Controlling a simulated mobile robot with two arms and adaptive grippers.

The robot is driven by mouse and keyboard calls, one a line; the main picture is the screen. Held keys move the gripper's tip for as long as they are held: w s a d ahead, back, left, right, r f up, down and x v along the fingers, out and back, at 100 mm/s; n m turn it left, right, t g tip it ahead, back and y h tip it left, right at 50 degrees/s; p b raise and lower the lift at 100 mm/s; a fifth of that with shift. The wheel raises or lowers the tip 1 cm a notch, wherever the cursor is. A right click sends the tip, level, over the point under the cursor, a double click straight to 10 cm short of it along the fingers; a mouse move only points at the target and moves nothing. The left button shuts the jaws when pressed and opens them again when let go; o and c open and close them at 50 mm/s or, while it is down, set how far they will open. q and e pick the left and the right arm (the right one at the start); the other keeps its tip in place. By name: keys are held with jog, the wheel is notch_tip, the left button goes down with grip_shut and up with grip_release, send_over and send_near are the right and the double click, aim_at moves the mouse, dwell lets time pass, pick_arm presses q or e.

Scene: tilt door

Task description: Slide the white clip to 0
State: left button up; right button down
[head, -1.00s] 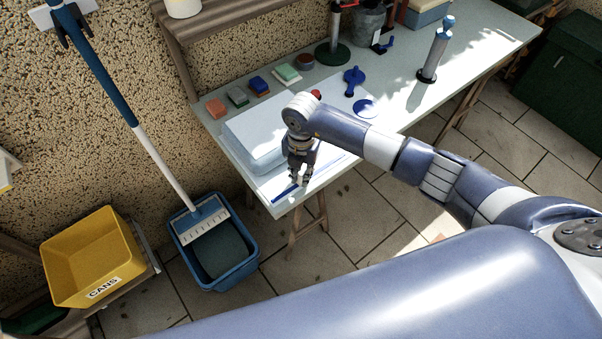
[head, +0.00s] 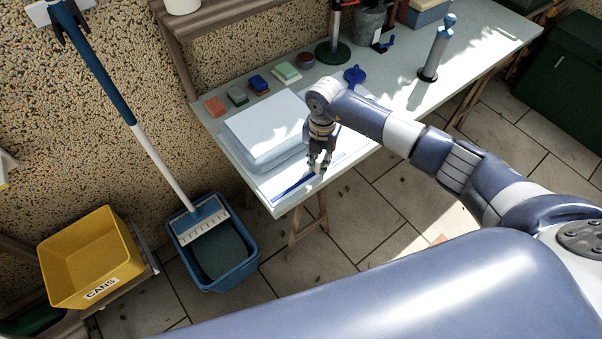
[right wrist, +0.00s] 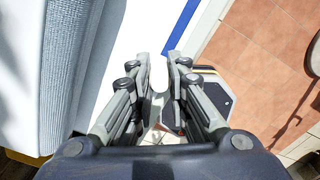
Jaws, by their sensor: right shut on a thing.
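A blue strip (head: 295,186) runs along a white panel near the front edge of the bench; it also shows in the right wrist view (right wrist: 185,25). My right gripper (head: 318,170) points down over this strip, near its middle. In the right wrist view the gripper (right wrist: 157,65) is shut on the small white clip (right wrist: 157,78), which shows pale between the fingertips. The clip is mostly hidden by the fingers in the head view. I cannot read a scale or a 0 mark. My left gripper is not in view.
A pale box-like block (head: 262,128) stands just behind the strip. A blue bin (head: 222,262) stands on the floor, left of the bench (head: 400,125).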

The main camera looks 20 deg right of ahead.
jog(key=shift+w+d+b, duration=0.4)
jog(key=shift+d, duration=0.75)
jog(key=shift+w+d+b, duration=0.4)
jog(key=shift+w+d, duration=0.05)
jog(key=shift+d, duration=0.75)
jog(key=shift+w+d+b, duration=0.4)
jog(key=shift+d, duration=0.75)
jog(key=c, duration=1.5)
grip_release()
notch_tip(320, 180, up, 7)
jog(key=p, duration=0.5)
notch_tip(320, 180, up, 12)
